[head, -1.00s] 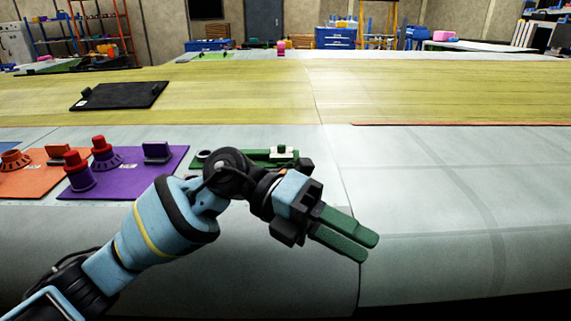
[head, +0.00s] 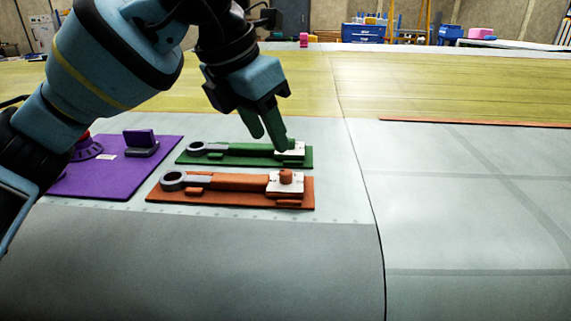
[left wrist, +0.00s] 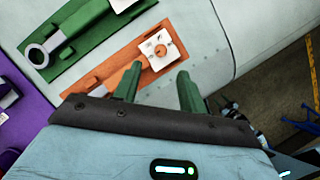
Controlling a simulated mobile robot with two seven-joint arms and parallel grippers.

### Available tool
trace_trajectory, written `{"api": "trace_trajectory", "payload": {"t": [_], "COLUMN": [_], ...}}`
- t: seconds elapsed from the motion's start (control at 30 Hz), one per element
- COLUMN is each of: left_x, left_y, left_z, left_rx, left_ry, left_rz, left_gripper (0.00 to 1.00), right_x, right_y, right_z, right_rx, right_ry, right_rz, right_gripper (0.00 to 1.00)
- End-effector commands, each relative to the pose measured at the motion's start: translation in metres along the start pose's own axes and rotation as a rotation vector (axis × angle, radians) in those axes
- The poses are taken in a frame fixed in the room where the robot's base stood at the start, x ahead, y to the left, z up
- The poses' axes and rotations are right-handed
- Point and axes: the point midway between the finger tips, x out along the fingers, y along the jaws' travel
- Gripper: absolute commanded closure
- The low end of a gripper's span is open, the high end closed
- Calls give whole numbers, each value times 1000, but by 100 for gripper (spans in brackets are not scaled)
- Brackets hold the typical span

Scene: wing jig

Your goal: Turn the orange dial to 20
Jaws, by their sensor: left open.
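The orange dial (head: 286,177) is a small orange knob on a white square plate, at the right end of an orange board (head: 225,197). In the left wrist view the dial (left wrist: 159,49) shows in the upper middle, with dark marks on its plate too small to read. My left gripper (head: 270,138) has green fingers pointing down. It is open and empty, and in the head view its tips overlap the green board behind the orange one. In the left wrist view the fingers (left wrist: 160,70) stand apart, with the dial between and beyond their tips. My right gripper is not in view.
A green board (head: 235,161) with a similar white plate lies just behind the orange board. A purple board (head: 110,177) with an upright block lies to the left. The pale wing surface to the right (head: 460,210) is clear. A blue cabinet (head: 362,33) stands far back.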

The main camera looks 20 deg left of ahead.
Motion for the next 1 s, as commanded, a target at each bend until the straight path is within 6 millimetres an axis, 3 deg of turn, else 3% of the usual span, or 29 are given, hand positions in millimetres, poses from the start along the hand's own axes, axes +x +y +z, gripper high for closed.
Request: {"api": "trace_trajectory", "payload": {"t": [0.27, 0.7, 1.0], "left_x": [12, 70, 78], "left_y": [0, -1, -1], "left_z": [0, 0, 0], "left_rx": [0, 1, 1], "left_ry": [2, 0, -2], "left_rz": [0, -2, -2], "left_gripper": [59, 59, 59], "right_x": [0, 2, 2], "right_y": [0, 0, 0], "right_z": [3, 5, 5], "right_rx": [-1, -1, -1], "right_ry": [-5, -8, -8], "right_rz": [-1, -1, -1], "right_gripper": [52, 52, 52]}}
